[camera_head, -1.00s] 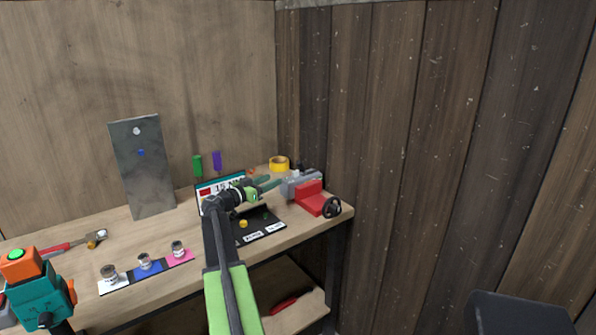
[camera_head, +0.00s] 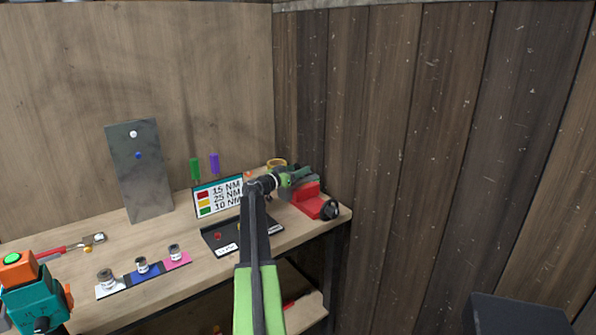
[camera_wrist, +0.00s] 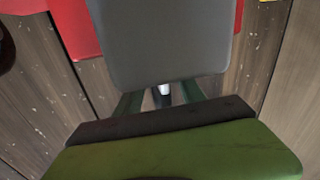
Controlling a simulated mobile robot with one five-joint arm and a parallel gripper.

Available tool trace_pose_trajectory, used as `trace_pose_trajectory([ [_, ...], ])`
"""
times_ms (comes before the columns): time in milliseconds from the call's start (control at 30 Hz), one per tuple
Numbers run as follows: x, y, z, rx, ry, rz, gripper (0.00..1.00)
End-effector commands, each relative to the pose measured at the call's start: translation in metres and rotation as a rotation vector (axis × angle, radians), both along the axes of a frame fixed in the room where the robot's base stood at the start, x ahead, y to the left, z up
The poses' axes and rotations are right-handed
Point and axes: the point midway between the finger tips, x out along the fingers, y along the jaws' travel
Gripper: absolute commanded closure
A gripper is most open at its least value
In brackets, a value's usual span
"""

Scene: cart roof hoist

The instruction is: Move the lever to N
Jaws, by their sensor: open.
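I cannot make out a lever or an N mark in either view. My gripper (camera_head: 303,175) is open over the red and grey vise (camera_head: 312,202) at the right end of the bench. In the wrist view, the dark green fingers of my gripper (camera_wrist: 161,93) stand apart, partly behind a large grey block (camera_wrist: 160,45). A small pale metal cylinder (camera_wrist: 162,94) shows between the fingers; I cannot tell whether they touch anything. Red parts (camera_wrist: 75,25) flank the block.
A card with coloured squares and NM values (camera_head: 219,197) stands behind a black tray (camera_head: 215,238). Small jars on a coloured strip (camera_head: 178,260), a grey metal plate (camera_head: 140,185) and a teal-orange device (camera_head: 35,295) are further left. A plank wall (camera_head: 430,130) rises at the right.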

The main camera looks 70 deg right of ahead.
Motion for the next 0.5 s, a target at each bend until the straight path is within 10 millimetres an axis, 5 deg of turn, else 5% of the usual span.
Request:
trace_pose_trajectory([
  [167, 0.0003, 0.0004, 0.0, 0.0, 0.0, 0.0, 0.56],
  [500, 0.0008, 0.0008, 0.0, 0.0, 0.0, 0.001, 1.0],
])
